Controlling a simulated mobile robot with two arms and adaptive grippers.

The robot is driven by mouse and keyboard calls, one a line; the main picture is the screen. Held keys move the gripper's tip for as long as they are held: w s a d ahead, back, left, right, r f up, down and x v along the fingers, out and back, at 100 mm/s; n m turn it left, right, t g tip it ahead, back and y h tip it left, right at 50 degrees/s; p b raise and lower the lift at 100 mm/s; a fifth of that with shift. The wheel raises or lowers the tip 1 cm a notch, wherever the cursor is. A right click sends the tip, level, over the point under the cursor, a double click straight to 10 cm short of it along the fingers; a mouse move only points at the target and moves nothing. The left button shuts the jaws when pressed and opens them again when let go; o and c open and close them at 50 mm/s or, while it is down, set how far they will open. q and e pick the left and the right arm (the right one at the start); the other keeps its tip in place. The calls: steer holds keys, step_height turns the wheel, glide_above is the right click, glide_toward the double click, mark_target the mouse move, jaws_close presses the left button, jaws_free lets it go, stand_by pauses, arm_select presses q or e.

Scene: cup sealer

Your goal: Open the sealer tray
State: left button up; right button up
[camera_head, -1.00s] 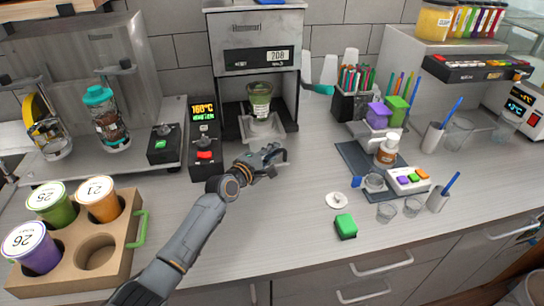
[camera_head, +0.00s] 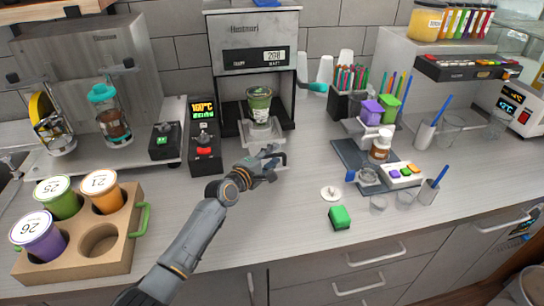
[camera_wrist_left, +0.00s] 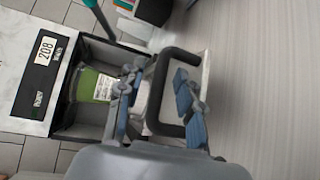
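The sealer (camera_head: 253,30) stands at the back centre with a display reading 208. Its tray (camera_head: 262,132) sits at the base and bears a green cup (camera_head: 259,103) with a white label; the cup also shows in the wrist view (camera_wrist_left: 92,87). In the wrist view, the black handle (camera_wrist_left: 158,85) is a loop at the tray's front. My left gripper (camera_wrist_left: 158,104) is at this handle, one finger on each side of the loop's near bar, with a wide gap. Contact is hard to tell. It also shows in the head view (camera_head: 274,160). My right gripper is out of view.
A control box (camera_head: 205,150) stands left of the sealer. A cardboard cup holder (camera_head: 125,245) is at the front left. A dark mat (camera_head: 350,155) with small items and a green block (camera_head: 340,217) lie to the right. The counter before the tray is mostly clear.

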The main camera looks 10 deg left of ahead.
arm_select(q)
steer(key=shift+s, duration=0.1)
steer(key=v, duration=1.2)
stand_by(0.4)
